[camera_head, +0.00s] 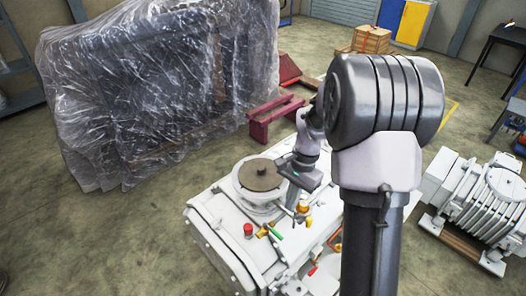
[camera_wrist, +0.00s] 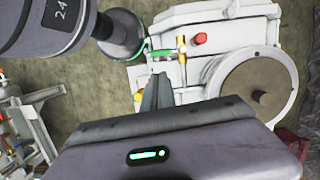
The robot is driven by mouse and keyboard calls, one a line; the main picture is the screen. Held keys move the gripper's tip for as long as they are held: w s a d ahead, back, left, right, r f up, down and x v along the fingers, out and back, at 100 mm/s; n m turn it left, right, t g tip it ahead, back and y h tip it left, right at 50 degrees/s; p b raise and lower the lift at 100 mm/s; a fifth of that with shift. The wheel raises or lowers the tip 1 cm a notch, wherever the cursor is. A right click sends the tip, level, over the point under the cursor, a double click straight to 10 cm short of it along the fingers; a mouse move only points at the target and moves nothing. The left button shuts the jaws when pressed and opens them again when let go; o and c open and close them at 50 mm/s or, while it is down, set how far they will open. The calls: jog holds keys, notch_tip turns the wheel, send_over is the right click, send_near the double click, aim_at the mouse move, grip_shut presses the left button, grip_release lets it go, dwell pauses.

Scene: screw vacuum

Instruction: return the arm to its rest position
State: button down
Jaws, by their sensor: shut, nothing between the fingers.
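My gripper (camera_head: 293,203) is at the end of my bent arm, above the near right part of a white vacuum machine (camera_head: 215,222). In the wrist view my gripper's dark fingers (camera_wrist: 157,92) are together with nothing between them. They point toward the machine (camera_wrist: 215,22). I cannot tell exactly how far the tips are from it. A round brown-topped lid (camera_head: 260,175) sits on the machine, left of my gripper; it also shows in the wrist view (camera_wrist: 262,88). A red knob (camera_head: 248,229) and small brass and green valves (camera_head: 270,231) are on the machine's near side.
A plastic-wrapped bulk (camera_head: 150,90) stands at the back left. A maroon stand (camera_head: 273,117) is behind the machine. A ribbed white unit (camera_head: 485,205) stands at the right. Wooden crates (camera_head: 371,40) are farther back. The floor at left is clear.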

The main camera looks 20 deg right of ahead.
jog(key=s+a+r+n+t+h+b, duration=0.1)
jog(key=s+a+r+n+t+b, duration=0.4)
jog(key=s+a+b, duration=0.5)
jog(key=s+a+n+t+b, duration=0.2)
jog(key=s+a+n+b, duration=0.1)
jog(key=s, duration=0.4)
jog(key=shift+a+f+y+b, duration=0.25)
jog(key=shift+a+y+b, duration=0.05)
jog(key=shift+a+b, duration=0.65)
